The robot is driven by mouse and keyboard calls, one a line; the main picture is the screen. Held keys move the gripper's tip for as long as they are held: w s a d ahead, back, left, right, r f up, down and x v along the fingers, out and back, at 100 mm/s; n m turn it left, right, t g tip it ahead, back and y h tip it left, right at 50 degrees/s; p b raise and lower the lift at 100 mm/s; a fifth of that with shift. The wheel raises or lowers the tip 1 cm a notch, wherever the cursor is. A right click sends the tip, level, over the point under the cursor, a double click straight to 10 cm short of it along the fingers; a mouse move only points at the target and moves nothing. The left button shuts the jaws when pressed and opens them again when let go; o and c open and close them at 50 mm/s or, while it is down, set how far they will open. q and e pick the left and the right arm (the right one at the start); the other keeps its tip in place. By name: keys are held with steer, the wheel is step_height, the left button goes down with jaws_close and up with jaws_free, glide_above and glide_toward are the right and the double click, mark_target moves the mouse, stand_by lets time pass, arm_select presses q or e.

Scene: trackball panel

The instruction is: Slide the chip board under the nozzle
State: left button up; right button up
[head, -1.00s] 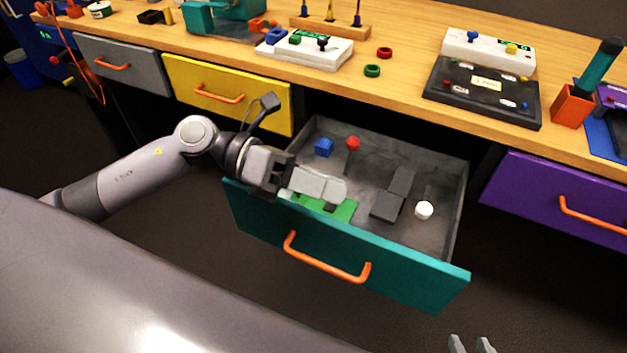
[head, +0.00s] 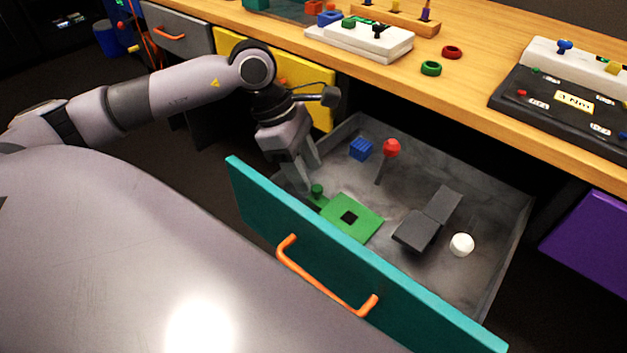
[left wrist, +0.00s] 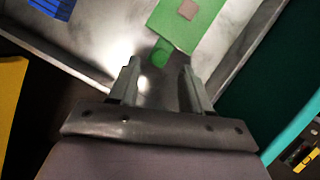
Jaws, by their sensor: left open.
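The chip board (head: 352,221) is a flat green board with a dark square chip, lying on the floor of the open drawer near its front panel. A green knob (head: 317,190) sits on a narrow tab at its left end. My left gripper (head: 308,175) is open above the drawer's left side, close to the knob. In the left wrist view, the knob (left wrist: 161,51) shows just beyond and between the parted fingertips (left wrist: 160,75), with the board (left wrist: 187,22) beyond it. I cannot tell which part is the nozzle. My right gripper is out of view.
The grey drawer (head: 490,262) with a teal front (head: 350,270) also holds a blue block (head: 360,149), a red-topped post (head: 391,148), a dark grey stepped block (head: 428,220) and a white knob (head: 462,244). The wooden worktop (head: 470,85) is behind.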

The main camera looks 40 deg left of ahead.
mark_target(316, 187)
arm_select(q)
steer(key=shift+x, duration=1.55)
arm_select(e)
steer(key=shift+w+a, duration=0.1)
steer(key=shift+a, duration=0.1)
arm_select(q)
steer(key=shift+d, duration=0.1)
jaws_close()
steer(key=d, duration=0.7)
steer(key=d+b, duration=0.1)
steer(key=d, duration=0.2)
steer(key=shift+s+d, duration=0.2)
steer(key=shift+s, duration=0.2)
steer(key=shift+d, duration=0.35)
steer(key=shift+s+d, duration=0.15)
steer(key=shift+d, duration=0.05)
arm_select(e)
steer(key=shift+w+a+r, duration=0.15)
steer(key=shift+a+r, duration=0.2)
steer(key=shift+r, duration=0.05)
arm_select(q)
steer(key=shift+c, duration=0.8)
jaws_free()
steer(key=shift+o, duration=0.8)
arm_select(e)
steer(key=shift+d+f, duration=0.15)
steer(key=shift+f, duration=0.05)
